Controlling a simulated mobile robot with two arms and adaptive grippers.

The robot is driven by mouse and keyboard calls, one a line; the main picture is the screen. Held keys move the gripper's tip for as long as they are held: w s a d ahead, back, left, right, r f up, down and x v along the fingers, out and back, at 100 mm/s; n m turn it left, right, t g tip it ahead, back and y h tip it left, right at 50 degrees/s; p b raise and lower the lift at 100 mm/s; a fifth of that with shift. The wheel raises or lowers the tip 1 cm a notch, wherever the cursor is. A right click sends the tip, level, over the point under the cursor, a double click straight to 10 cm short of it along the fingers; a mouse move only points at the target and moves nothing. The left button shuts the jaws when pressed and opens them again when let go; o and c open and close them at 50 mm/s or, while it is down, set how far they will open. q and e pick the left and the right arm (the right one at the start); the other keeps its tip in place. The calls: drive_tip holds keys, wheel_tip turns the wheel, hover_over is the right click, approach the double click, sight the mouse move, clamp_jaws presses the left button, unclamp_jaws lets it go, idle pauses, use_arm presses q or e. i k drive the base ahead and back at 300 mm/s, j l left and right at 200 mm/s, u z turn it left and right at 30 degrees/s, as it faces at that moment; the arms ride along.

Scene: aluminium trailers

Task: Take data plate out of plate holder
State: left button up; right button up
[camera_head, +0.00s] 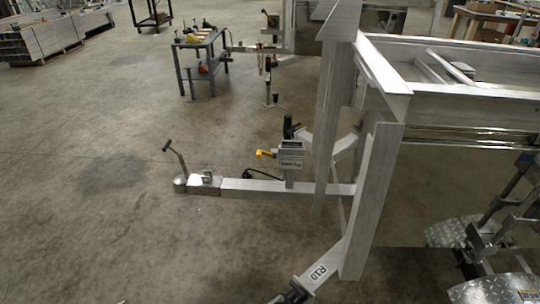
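I cannot make out a data plate or plate holder for certain. A small grey box with dark lettering (290,157) stands on the tongue (265,190) of the nearest aluminium trailer (368,190). A yellow handle (264,153) sticks out to its left. A small label (528,295) shows on a diamond-plate part at the bottom right; its text is too small to read. Neither gripper can be recognised.
The trailer's rails and posts fill the right side. A dark work table (203,62) with tools stands at the back. Stacked metal profiles (45,38) lie at the far left. A coupler (181,184) ends the tongue. The concrete floor (90,200) at left is clear.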

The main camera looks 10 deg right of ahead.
sight(285, 143)
drive_tip(key=i+j+z, duration=0.2)
drive_tip(key=j, duration=0.6)
drive_tip(key=j+z, duration=0.2)
drive_tip(key=j, duration=0.65)
drive_tip(key=i+j+z, duration=0.4)
drive_tip(key=i+j, duration=0.4)
drive_tip(key=j, duration=0.1)
